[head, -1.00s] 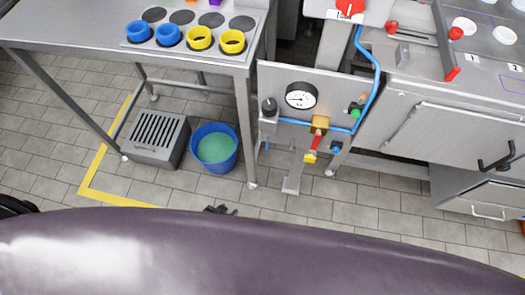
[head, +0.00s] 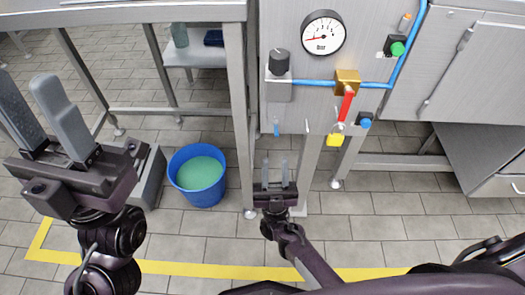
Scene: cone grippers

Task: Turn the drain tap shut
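A brass valve (head: 347,82) sits on the blue pipe of the grey panel, in the head view's upper right. Its red lever (head: 345,107) points down and slightly left. A yellow tag (head: 335,138) hangs at the lever's lower end. I cannot tell for certain that this is the drain tap. My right gripper (head: 275,164) is open and empty, fingers pointing up the picture, below and left of the lever and apart from it. My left gripper (head: 24,86) is large at the left edge, open and empty, far from the panel.
The panel also carries a pressure gauge (head: 323,32), a black knob (head: 279,62), a green button (head: 397,49) and a blue knob (head: 365,123). A blue bucket (head: 197,196) of green liquid stands on the floor. A steel table leg (head: 239,120) stands left of the panel.

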